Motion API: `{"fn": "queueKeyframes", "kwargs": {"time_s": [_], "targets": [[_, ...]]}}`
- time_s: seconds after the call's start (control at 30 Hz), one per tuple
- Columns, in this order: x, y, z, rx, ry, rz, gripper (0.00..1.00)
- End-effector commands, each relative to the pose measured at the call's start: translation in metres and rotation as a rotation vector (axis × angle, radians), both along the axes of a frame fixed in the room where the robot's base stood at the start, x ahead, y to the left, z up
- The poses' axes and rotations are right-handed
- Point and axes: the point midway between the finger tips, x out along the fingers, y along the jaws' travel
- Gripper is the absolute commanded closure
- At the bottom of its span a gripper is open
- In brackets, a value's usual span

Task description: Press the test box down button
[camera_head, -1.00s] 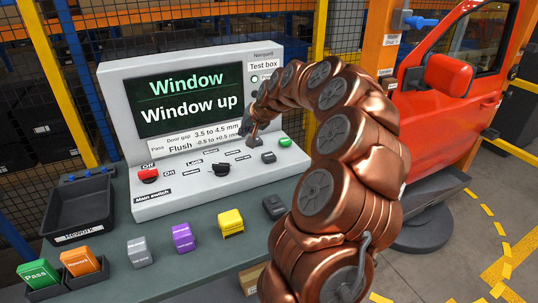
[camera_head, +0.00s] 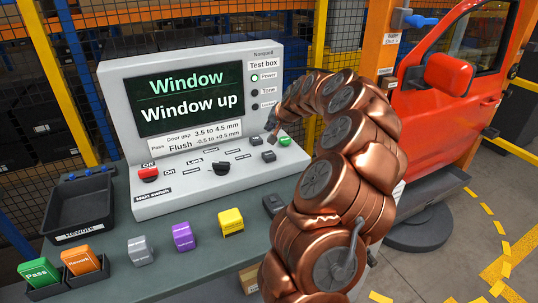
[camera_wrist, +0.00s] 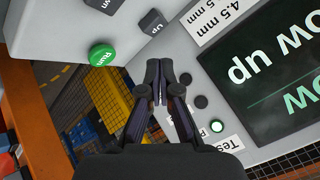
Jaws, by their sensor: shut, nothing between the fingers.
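The test box (camera_head: 120,95) stands on the bench, its screen reading "Window" and "Window up". The dark down button (camera_head: 269,156) is on its sloped panel, below the dark up button (camera_head: 256,140) and green Run button (camera_head: 285,141). In the wrist view the down button (camera_wrist: 105,4) is cut by the top edge; the up button (camera_wrist: 153,22) and Run button (camera_wrist: 102,55) show too. My gripper (camera_head: 271,137) is shut and empty, near these buttons. In the wrist view its fingertips (camera_wrist: 159,66) appear below the up button, seemingly apart from all of them.
A red rotary switch (camera_head: 148,174) and black knob (camera_head: 221,168) sit on the panel's left. Coloured blocks such as the yellow one (camera_head: 231,222) and a black tray (camera_head: 80,205) stand on the bench. The red car door (camera_head: 440,110) is at the right.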

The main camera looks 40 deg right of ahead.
Motion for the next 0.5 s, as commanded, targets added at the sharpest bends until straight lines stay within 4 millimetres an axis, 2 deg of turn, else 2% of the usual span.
{"fn": "queueKeyframes", "kwargs": {"time_s": [0.5], "targets": [[0.0,0.001,-0.059,0.003,0.003,0.001,1.0]]}}
